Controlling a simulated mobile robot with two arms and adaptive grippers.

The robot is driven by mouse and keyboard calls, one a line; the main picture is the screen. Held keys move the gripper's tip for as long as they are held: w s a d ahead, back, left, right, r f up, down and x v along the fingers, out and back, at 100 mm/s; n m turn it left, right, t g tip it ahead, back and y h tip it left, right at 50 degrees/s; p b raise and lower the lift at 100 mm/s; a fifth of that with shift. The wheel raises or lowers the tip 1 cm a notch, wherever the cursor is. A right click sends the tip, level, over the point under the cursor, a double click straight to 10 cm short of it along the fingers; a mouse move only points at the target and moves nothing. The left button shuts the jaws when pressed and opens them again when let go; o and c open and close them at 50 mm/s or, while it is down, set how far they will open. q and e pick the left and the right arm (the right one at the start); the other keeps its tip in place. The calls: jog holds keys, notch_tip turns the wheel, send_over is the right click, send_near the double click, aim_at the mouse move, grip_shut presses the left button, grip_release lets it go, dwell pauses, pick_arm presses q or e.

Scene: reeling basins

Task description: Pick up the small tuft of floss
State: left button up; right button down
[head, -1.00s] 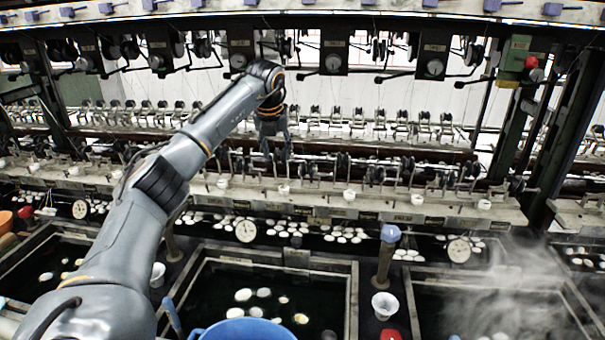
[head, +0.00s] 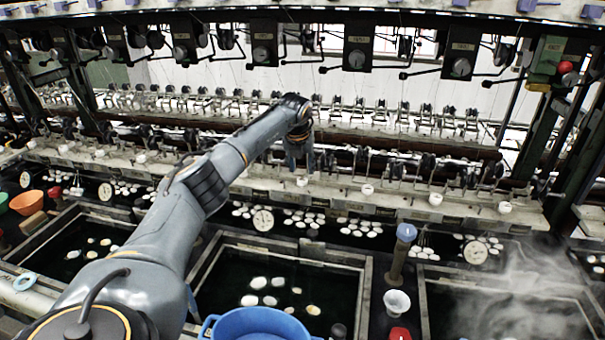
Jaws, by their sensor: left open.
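I cannot make out a small tuft of floss for certain; it may be too small to tell or hidden. My left gripper (head: 299,164) is at the end of the arm reaching in from the left. It points down over the pale ledge (head: 400,204) of the reeling machine, with its fingers apart and nothing visible between them. A small white cup (head: 302,181) on the ledge shows just below the fingertips; I cannot tell whether they touch it. My right gripper is not in view.
Dark basins (head: 235,280) with floating pale cocoons (head: 259,283) lie in front. A blue tub (head: 255,322), a blue-topped post (head: 405,233) and a white cup (head: 397,301) stand nearby. Steam (head: 520,290) rises at right. Reeling spindles (head: 430,165) stand behind the ledge.

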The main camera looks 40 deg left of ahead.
aim_at(302, 174)
pick_arm(q)
jog(key=x, duration=0.3)
jog(key=shift+f, duration=0.1)
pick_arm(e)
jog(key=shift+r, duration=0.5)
pick_arm(q)
jog(key=c, duration=0.8)
jog(key=shift+o, duration=0.2)
